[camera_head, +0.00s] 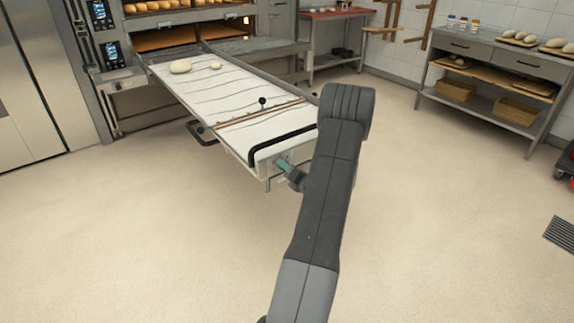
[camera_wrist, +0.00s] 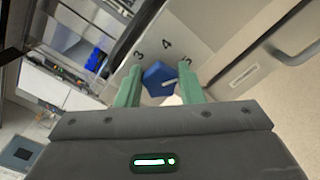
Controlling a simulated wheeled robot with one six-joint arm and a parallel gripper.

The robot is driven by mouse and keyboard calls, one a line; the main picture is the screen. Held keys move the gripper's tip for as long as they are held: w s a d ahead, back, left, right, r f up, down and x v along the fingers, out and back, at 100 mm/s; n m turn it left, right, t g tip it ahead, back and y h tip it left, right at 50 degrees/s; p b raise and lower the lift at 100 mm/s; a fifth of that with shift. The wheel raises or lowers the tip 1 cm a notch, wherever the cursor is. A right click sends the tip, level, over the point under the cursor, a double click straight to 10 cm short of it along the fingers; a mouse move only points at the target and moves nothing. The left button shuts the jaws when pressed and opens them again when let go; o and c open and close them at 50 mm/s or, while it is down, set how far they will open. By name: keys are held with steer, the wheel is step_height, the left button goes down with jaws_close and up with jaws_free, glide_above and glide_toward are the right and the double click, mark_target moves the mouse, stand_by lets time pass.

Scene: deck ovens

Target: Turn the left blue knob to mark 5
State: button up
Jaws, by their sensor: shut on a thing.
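A blue knob (camera_wrist: 157,76) with a white pointer line sits on a pale panel (camera_wrist: 190,42) marked 3, 4 and 5 in the wrist view. The pointer lies toward the right, on the side of the 5; its exact alignment with that mark is hard to tell. My gripper (camera_wrist: 159,82) has its two green fingers on either side of the knob, shut on it. In the head view my gripper (camera_head: 287,168) is at the front end of the loader. The knob is hidden there, and no second knob shows.
The long white loader (camera_head: 225,105) runs back to the deck oven (camera_head: 165,40), with dough pieces (camera_head: 181,67) at its far end. A black bar handle (camera_head: 280,143) crosses its front. A shelf table (camera_head: 500,55) stands at right.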

steer(key=shift+f+m, duration=0.1)
steer(key=shift+m, duration=0.2)
steer(key=o, duration=1)
steer(key=shift+s, duration=0.1)
steer(key=v, duration=1.3)
steer(key=shift+s+d+p, duration=0.25)
steer(key=shift+s+p, duration=0.05)
steer(key=shift+w, duration=0.1)
steer(key=x, duration=1.3)
steer(key=shift+w+a, duration=0.25)
steer(key=shift+w, duration=0.05)
